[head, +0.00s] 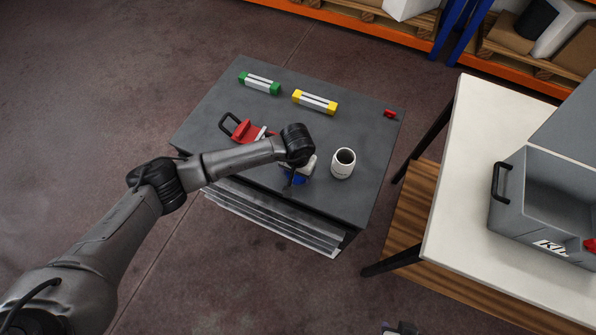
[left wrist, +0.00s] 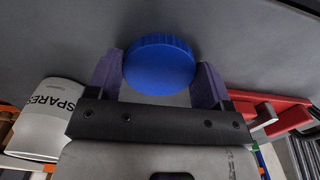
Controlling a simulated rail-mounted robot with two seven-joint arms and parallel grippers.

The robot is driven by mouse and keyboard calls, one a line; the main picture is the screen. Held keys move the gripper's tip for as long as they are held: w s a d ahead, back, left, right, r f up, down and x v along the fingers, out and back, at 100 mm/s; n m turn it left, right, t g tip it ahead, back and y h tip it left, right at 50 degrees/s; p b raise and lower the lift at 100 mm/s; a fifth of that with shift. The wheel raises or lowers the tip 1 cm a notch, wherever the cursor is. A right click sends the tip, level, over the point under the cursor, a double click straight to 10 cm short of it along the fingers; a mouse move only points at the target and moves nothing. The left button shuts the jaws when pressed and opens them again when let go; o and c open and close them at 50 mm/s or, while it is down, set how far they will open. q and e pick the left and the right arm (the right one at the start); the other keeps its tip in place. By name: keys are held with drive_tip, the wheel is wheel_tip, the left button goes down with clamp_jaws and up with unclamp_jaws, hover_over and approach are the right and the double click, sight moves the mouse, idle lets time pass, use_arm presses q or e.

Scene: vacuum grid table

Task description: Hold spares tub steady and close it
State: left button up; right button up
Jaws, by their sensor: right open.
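The spares tub (head: 343,164) is a white, open-topped cylinder standing upright on the dark grey table, right of my left gripper. My left gripper (head: 294,180) points down at the near part of the table. In the left wrist view its two purple fingers (left wrist: 158,78) are shut on the sides of a round blue lid (left wrist: 158,66). Whether the lid still touches the table is unclear. My right gripper (head: 400,328) only peeks in at the bottom edge, open, apart from the tub.
A red tool (head: 243,131) with a black handle lies left of my left gripper. Green-ended (head: 260,83) and yellow-ended (head: 315,102) bars and a small red block (head: 389,113) lie farther back. A white table (head: 460,190) with a grey toolbox (head: 540,210) stands at right.

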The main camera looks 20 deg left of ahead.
use_arm(q)
drive_tip(key=c, duration=0.4)
drive_tip(key=shift+o, duration=0.2)
drive_tip(key=shift+r, duration=0.1)
drive_tip(key=shift+r, duration=0.65)
wheel_tip(320, 180, up, 3)
drive_tip(key=shift+r+p, duration=0.1)
drive_tip(key=shift+p, duration=0.3)
drive_tip(key=w+d+r, duration=0.1)
drive_tip(key=d+r, duration=0.5)
drive_tip(key=d, duration=0.5)
drive_tip(key=shift+w+d+r, duration=0.15)
drive_tip(key=shift+w+d, duration=0.15)
drive_tip(key=shift+w, duration=0.1)
